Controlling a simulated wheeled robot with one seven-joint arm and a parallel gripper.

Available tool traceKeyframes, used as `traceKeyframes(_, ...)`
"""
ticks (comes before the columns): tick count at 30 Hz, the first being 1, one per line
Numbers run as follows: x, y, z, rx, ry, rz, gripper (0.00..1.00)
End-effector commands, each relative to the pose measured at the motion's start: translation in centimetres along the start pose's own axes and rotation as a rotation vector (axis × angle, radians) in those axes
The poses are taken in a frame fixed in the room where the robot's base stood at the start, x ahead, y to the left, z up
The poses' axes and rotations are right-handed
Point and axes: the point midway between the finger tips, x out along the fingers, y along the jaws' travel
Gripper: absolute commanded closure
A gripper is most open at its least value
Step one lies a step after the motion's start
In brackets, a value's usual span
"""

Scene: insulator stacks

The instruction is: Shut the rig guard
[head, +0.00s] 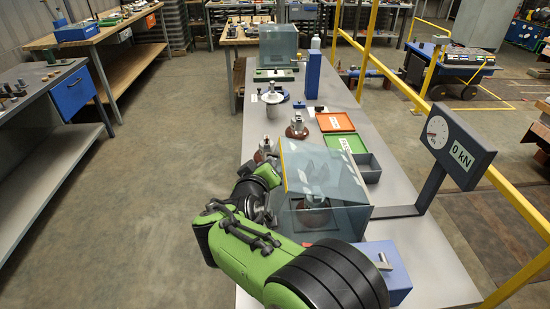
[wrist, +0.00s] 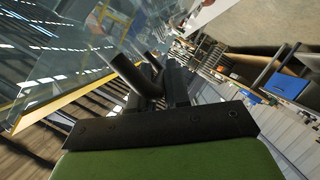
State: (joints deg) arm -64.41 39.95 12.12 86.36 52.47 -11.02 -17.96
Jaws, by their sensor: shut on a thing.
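The rig guard (head: 345,185) is a clear, bluish box on the long grey bench, with a yellow strip along the left edge of its panel. An insulator piece on a brown base (head: 316,200) shows through it. My gripper reaches the guard's left side in the head view, where my own arm largely hides the jaws. In the wrist view, my gripper (wrist: 160,80) is shut on a dark bar, the guard handle (wrist: 131,73), beside the clear panel with its yellow edge (wrist: 55,95). I cannot tell how far the guard is open.
A force gauge reading 0 kN (head: 452,146) stands right of the guard. A blue box (head: 387,272) is in front. Yellow rails (head: 515,200) line the right; floor at left is clear.

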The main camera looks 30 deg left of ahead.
Motion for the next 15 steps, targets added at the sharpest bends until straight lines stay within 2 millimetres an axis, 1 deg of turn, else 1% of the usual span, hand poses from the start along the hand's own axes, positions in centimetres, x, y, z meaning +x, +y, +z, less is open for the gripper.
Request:
traceKeyframes(1,0.4,-1.3,0.9,-0.037,0.001,0.011,1.00)
traceKeyframes(6,1.2,-3.1,2.8,-0.146,0.000,0.056,1.00)
traceKeyframes(15,2.0,-4.7,4.9,-0.263,0.000,0.106,1.00)
